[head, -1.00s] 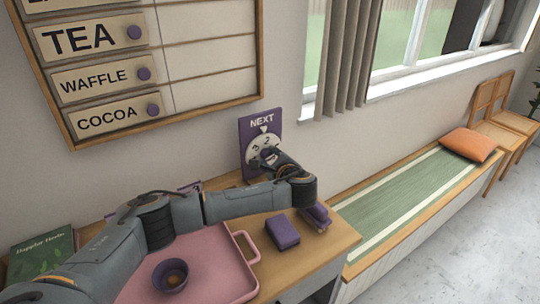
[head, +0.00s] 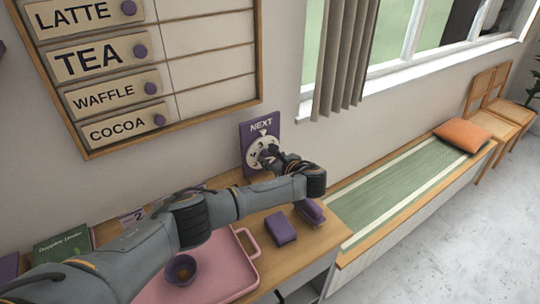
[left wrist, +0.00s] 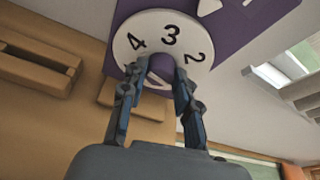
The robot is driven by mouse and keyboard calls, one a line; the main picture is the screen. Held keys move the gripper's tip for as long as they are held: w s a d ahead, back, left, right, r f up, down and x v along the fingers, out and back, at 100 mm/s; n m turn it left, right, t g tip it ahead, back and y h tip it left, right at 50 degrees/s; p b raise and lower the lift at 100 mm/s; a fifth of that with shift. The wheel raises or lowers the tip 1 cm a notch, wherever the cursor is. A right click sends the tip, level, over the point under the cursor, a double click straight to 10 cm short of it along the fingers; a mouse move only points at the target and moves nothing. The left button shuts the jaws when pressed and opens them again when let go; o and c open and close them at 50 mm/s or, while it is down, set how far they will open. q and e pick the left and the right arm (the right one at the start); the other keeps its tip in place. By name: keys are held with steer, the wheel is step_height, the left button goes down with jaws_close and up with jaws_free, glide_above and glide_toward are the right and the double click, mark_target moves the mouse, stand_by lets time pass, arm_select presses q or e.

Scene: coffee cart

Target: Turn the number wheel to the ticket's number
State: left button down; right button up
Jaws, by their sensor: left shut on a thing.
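The number wheel (head: 254,158) is a white disc on a purple board marked NEXT (head: 260,126), standing against the wall. In the left wrist view the wheel (left wrist: 128,48) shows 4, 3 and 2. The white pointer (left wrist: 208,5) there lies roughly between 3 and 2. My left gripper (head: 267,154) reaches the wheel's front; in the left wrist view its fingers (left wrist: 159,82) are shut on the purple centre knob (left wrist: 161,65). A ticket (head: 132,216) reading 2 stands behind my left arm, partly hidden. My right gripper is not in view.
A pink tray (head: 250,243) with a purple cup (head: 181,270) lies under my left arm. Two purple blocks (head: 281,229) (head: 309,212) sit at the counter's right. A green book (head: 62,246) is at left. A menu board (head: 170,125) hangs above.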

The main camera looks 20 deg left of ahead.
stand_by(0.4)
arm_select(q)
steer(key=c, duration=1)
jaws_free()
steer(key=v, duration=1.2)
